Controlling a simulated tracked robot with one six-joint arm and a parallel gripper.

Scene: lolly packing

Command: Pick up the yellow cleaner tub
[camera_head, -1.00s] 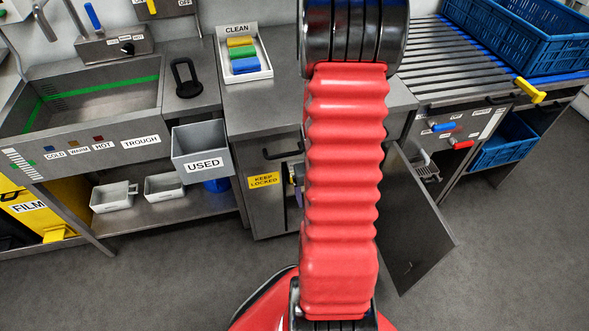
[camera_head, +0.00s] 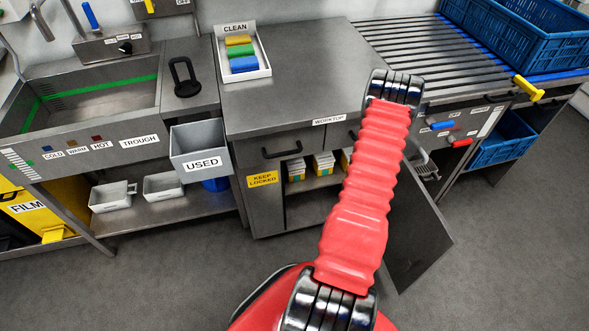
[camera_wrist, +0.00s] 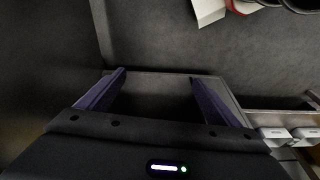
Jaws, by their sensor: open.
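Small tubs in white and yellow stand on a shelf inside the open cupboard under the worktop in the head view. One tub (camera_head: 296,170) is at the left, another tub (camera_head: 323,163) is beside it, and a yellowish one (camera_head: 346,160) is partly hidden by my arm. I cannot tell which is the yellow cleaner tub. My gripper (camera_wrist: 159,79) shows in the wrist view with two purple fingers wide apart and nothing visible between them. It is hidden in the head view. Two pale block-like things (camera_wrist: 273,134) lie right of the fingers in the wrist view, too dark to identify.
The cupboard door (camera_head: 415,235) stands open at the right of the cupboard. A yellow "KEEP LOCKED" label (camera_head: 262,180) is on its left front. The grey USED bin (camera_head: 202,150) hangs to the left. The worktop (camera_head: 300,90) is largely clear; a CLEAN tray (camera_head: 261,72) holds coloured cloths.

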